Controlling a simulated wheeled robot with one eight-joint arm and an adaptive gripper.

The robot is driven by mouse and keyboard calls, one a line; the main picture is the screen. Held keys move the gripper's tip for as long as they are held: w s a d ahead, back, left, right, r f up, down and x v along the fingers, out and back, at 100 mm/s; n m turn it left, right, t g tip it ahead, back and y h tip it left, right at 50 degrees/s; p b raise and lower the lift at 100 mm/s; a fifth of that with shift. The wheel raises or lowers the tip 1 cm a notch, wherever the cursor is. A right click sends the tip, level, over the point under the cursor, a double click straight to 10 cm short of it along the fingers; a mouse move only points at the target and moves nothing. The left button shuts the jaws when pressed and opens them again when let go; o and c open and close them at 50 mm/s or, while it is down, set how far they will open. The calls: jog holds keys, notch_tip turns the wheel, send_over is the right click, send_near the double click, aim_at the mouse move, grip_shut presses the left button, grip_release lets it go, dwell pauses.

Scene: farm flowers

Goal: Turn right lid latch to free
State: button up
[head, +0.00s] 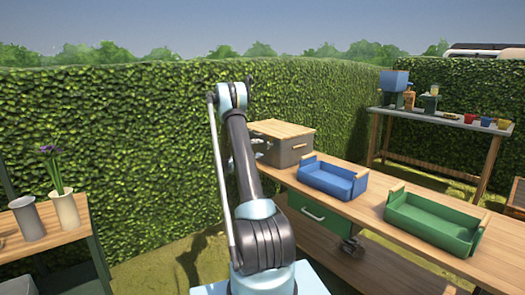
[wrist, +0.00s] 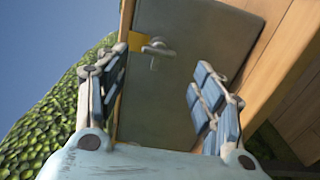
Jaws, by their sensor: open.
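A grey box with a wooden lid (head: 283,128) stands on the far end of the long workbench in the head view. Its grey side (wrist: 185,105) fills the middle of the wrist view, tilted. A small metal latch (wrist: 157,50) with a short bar handle sits on that side, near a yellow-orange patch. My gripper (wrist: 158,64) is open, with one blue-padded finger on each side of the picture. The latch appears between the fingertips, and nothing is held. I cannot tell how far the latch is from the pads. In the head view my gripper is mostly hidden by my arm beside the box.
A blue tray (head: 333,180) and a green tray (head: 433,222) stand on the workbench right of the box. A green drawer (head: 313,215) is below. A side table at left holds two vases (head: 64,210), one with a purple flower. A hedge rises behind.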

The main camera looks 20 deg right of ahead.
jog(key=v, duration=0.6)
jog(key=s+a+r+m+g+y, duration=0.15)
jog(key=s+r+y, duration=0.35)
jog(key=s, duration=0.9)
jog(key=s+a+r+m+g+y, duration=0.1)
jog(key=s+a+r+y, duration=0.15)
jog(key=s+r, duration=0.8)
jog(key=s+a+f+y, duration=0.3)
jog(key=s+a+f, duration=0.2)
jog(key=s, duration=0.8)
jog(key=s+a+f+m+g+y, duration=0.1)
jog(key=s+a+f+y, duration=0.2)
jog(key=s, duration=1)
jog(key=s+a+f+y, duration=0.3)
jog(key=s+a+f, duration=0.5)
jog(key=s, duration=0.5)
jog(key=shift+s, duration=0.2)
